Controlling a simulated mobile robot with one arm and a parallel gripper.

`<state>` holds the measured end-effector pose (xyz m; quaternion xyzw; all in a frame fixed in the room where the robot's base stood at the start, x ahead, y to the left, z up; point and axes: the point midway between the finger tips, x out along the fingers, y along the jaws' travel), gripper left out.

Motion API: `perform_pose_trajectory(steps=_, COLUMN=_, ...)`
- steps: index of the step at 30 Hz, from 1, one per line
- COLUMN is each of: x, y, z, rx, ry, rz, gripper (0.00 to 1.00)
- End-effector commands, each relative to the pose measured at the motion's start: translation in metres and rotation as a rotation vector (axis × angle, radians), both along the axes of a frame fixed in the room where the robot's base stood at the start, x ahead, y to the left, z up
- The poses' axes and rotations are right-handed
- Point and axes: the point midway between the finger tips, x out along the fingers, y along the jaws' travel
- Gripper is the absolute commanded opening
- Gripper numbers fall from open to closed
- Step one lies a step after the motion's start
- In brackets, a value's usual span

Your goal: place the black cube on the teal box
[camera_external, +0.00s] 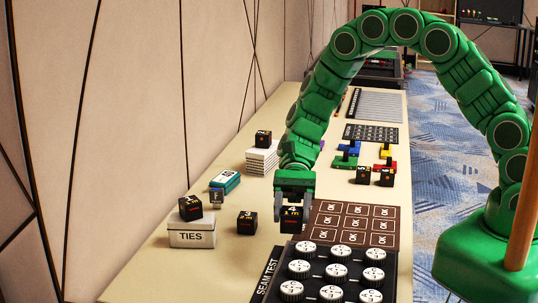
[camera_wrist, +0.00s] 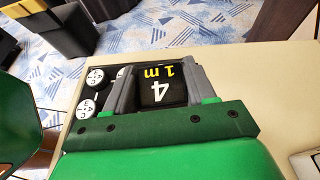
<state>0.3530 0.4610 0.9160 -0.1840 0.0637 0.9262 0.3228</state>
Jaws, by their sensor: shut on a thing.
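My gripper (camera_external: 294,208) points down over the table, shut on a black cube (camera_external: 291,222) with a "4" on it. In the wrist view the cube (camera_wrist: 162,86) shows "4" and "1 m" between the two grey fingers. The external view does not clearly show whether the cube is clear of the table. The teal box (camera_external: 226,180) lies flat on the table to the left of and farther back than my gripper, with its top bare. The teal box is not seen in the wrist view.
A white box marked TIES (camera_external: 192,236) bears a black cube (camera_external: 190,207). Another black cube (camera_external: 247,222) stands left of my gripper. A small grey block (camera_external: 216,196) sits beside the teal box. A white stack (camera_external: 262,160) stands behind. A panel of round knobs (camera_external: 338,252) is in front.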

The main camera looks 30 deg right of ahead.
Motion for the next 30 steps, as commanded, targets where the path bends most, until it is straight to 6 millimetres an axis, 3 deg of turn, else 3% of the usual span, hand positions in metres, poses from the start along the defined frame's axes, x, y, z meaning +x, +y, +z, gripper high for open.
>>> perform_pose_trajectory(steps=5, x=0.021, y=0.001, z=0.004, rx=0.0, ry=-0.001, rz=-0.073, gripper=0.23)
perform_pose_trajectory(steps=10, x=0.079, y=0.006, z=0.014, rx=0.003, ry=-0.001, rz=-0.255, gripper=0.23)
perform_pose_trajectory(steps=16, x=0.16, y=-0.005, z=0.026, rx=0.002, ry=0.0, rz=-0.51, gripper=0.23)
perform_pose_trajectory(steps=23, x=0.248, y=-0.038, z=0.038, rx=0.001, ry=0.004, rz=-0.795, gripper=0.23)
perform_pose_trajectory(steps=30, x=0.326, y=-0.091, z=0.045, rx=0.002, ry=0.006, rz=-1.077, gripper=0.23)
